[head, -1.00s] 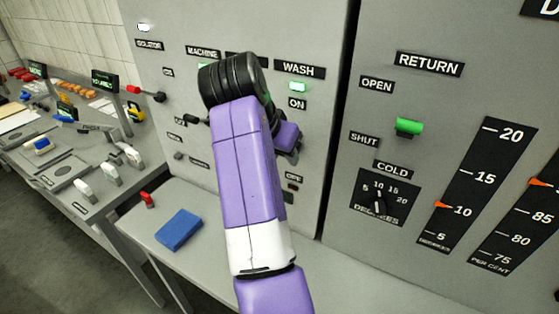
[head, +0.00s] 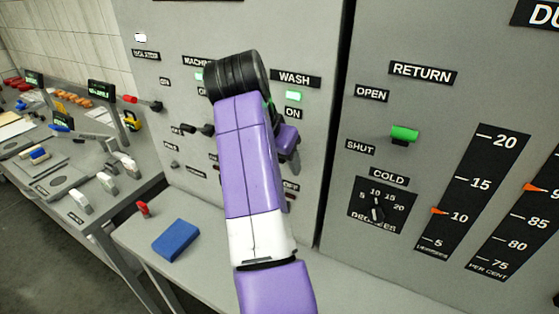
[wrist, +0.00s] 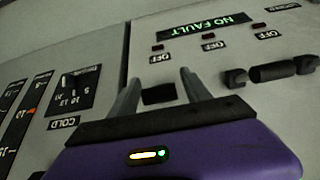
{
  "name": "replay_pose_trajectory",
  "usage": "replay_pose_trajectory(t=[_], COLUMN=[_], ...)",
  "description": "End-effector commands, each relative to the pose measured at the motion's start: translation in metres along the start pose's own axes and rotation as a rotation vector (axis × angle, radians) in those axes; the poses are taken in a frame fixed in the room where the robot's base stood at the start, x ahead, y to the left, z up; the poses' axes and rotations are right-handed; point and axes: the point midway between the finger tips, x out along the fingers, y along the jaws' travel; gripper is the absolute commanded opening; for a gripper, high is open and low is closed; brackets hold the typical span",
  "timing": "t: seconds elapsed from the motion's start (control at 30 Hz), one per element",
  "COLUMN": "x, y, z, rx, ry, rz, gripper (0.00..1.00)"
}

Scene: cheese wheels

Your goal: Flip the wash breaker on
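The WASH label (head: 295,79) sits on the grey breaker panel, with a lit green lamp (head: 293,96) and an ON label (head: 292,113) below it. The wash breaker's handle is hidden behind my arm in the head view. My gripper (head: 290,150) is at the panel between the ON and OFF labels, partly hidden by my own wrist. In the wrist view, turned upside down, my two fingers (wrist: 159,90) are apart. A dark block (wrist: 158,94), seemingly the breaker handle, shows between them with narrow gaps; contact is unclear.
Other breaker handles (wrist: 270,72) stand beside the fingers in the wrist view. A NO FAULT display (wrist: 205,28) is below them on the panel. The RETURN panel with a green handle (head: 404,134) is to the right.

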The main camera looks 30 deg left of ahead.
Motion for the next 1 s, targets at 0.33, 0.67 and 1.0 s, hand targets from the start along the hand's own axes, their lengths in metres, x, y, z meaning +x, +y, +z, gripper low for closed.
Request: replay_pose_trajectory(t=[0.33,0.67,1.0], x=[-0.018,-0.068,-0.078], y=[-0.001,-0.001,0.000], z=[-0.001,0.000,0.000], rx=[0.001,0.000,0.000], ry=[0.005,0.003,0.000], rz=[-0.004,-0.001,0.000], gripper=[0.56,0.56,0.56])
